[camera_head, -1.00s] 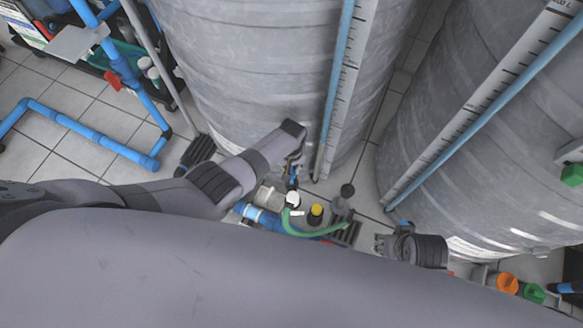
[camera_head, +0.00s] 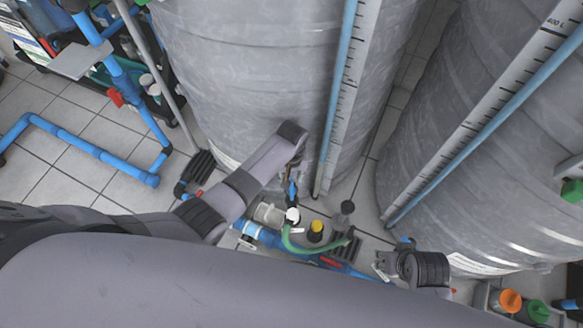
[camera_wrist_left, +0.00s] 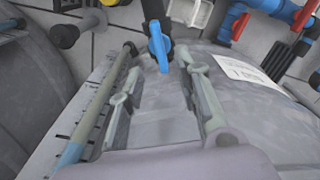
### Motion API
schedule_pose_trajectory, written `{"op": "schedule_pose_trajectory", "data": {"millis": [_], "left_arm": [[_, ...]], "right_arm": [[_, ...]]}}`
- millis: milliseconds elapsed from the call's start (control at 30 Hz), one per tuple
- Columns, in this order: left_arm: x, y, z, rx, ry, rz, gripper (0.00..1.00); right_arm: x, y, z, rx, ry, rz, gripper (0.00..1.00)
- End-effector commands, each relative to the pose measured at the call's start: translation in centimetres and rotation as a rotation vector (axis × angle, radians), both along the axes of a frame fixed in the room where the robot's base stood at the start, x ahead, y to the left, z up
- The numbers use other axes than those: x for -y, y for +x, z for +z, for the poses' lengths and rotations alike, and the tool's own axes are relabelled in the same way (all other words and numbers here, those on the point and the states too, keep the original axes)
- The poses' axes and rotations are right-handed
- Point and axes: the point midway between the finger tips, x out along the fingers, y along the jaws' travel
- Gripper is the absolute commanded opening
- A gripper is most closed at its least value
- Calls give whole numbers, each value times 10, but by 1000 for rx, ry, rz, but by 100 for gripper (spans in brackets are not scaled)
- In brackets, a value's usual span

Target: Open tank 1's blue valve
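The blue valve handle (camera_wrist_left: 160,46) shows in the left wrist view, on a dark pipe at the base of a grey ribbed tank (camera_wrist_left: 245,110). My left gripper (camera_wrist_left: 159,62) is open, with one finger on each side of the handle near the fingertips; I cannot tell whether they touch it. In the head view the valve (camera_head: 291,188) is small, low by the left tank (camera_head: 245,70), just below my left wrist, which hides most of that gripper. My right gripper (camera_head: 380,268) appears open and empty, low in front of the right tank (camera_head: 480,110).
A level gauge (camera_head: 345,95) runs down beside the left tank. Blue pipes, a green hose (camera_head: 315,248) and a yellow-capped fitting (camera_head: 315,231) crowd the floor below the valve. A bent blue pipe (camera_head: 90,147) lies left on open tiles.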

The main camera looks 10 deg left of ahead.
Motion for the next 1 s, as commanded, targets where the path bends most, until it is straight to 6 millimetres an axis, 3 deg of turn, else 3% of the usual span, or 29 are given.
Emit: {"op": "schedule_pose_trajectory", "data": {"millis": [200, 333, 1000], "left_arm": [[0, 1, 36, 3, -1, 1, 31], [0, 1, 48, 1, -1, 1, 31], [0, 0, 52, 0, -1, -1, 31]], "right_arm": [[0, 0, 0, -1, 0, 0, 40], [0, 0, 0, -1, 0, 0, 40], [0, 0, 0, -1, 0, 0, 40]]}}
